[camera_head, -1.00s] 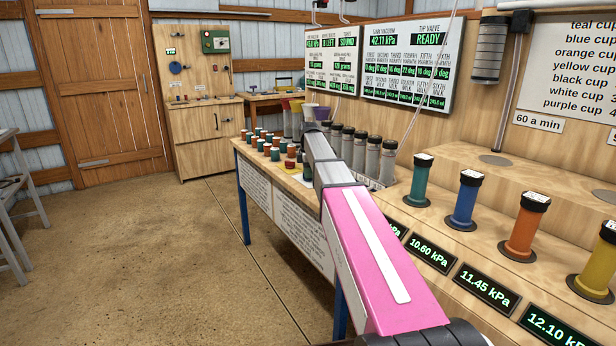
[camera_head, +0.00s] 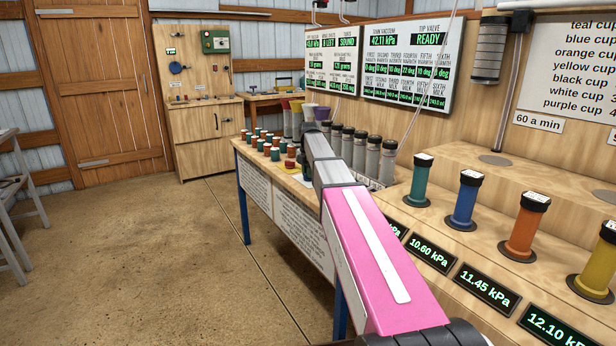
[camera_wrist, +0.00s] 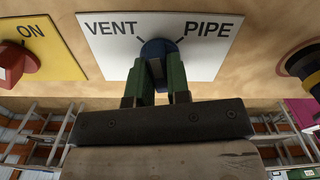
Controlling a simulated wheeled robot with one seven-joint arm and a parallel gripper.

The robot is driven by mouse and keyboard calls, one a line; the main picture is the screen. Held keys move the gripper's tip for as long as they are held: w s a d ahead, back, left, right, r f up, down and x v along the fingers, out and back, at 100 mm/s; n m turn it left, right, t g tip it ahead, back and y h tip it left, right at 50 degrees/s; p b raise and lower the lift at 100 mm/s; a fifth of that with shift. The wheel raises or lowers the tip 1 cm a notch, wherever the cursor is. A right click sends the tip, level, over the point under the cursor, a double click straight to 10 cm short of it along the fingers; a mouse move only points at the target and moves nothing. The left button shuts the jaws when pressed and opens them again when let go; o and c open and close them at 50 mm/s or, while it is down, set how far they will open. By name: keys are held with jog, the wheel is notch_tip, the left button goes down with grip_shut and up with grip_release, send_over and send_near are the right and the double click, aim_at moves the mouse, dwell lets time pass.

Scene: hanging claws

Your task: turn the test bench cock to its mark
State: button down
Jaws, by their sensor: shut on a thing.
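In the wrist view, the test bench cock (camera_wrist: 158,47) is a round blue knob on a white plate (camera_wrist: 110,48) lettered VENT at left and PIPE at right. A short black line slants beside each word. My gripper (camera_wrist: 158,76) has its two green fingers closed on the cock from below. The fingers hide the lower part of the cock, and I cannot tell which mark it points to. In the head view, my arm reaches toward the bench (camera_head: 262,184), and the arm hides the gripper and cock.
In the wrist view, a red knob (camera_wrist: 16,62) on a yellow ON plate (camera_wrist: 52,42) is close at left, and a black-and-yellow fitting (camera_wrist: 305,68) is at right.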

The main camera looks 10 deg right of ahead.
jog(key=shift+n, duration=0.4)
jog(key=n, duration=0.4)
jog(key=shift+n, duration=0.4)
jog(key=c, duration=1.5)
grip_release()
jog(key=shift+n, duration=0.3)
jog(key=o, duration=0.7)
jog(key=shift+o, duration=0.2)
jog(key=shift+r, duration=0.15)
jog(key=shift+r, duration=2.85)
